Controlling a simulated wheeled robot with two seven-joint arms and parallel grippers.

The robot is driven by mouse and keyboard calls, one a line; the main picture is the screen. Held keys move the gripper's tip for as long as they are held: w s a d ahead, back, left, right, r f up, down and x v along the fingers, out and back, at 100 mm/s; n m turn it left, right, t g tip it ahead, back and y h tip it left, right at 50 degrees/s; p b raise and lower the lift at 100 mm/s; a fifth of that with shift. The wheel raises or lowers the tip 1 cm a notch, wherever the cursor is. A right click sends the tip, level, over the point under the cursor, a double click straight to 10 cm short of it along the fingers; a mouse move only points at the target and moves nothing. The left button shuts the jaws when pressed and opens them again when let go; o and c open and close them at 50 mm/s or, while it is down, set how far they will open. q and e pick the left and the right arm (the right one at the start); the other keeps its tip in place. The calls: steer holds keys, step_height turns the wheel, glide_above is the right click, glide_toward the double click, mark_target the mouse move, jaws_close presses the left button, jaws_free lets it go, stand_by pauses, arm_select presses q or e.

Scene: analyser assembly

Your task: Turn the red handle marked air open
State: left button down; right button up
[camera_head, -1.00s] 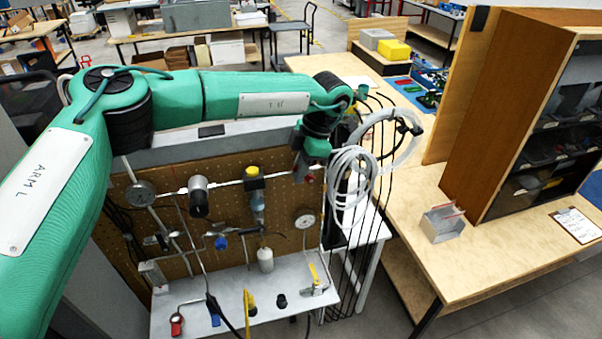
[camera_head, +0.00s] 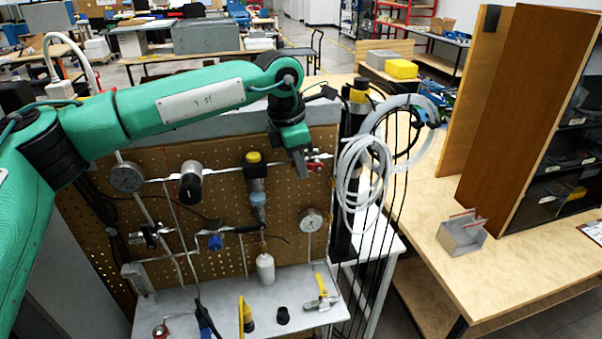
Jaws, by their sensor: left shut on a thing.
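My right gripper does not show.
Coiled pale hoses (camera_head: 362,185) and black cables hang just right of the handle. A yellow-topped filter unit (camera_head: 255,175) and gauges (camera_head: 311,221) are on the panel. A yellow-handled valve (camera_head: 322,292) is on the grey shelf. A wooden table stands at right.

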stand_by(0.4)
arm_select(q)
steer(key=c, duration=1.5)
jaws_free()
steer(key=shift+c, duration=0.2)
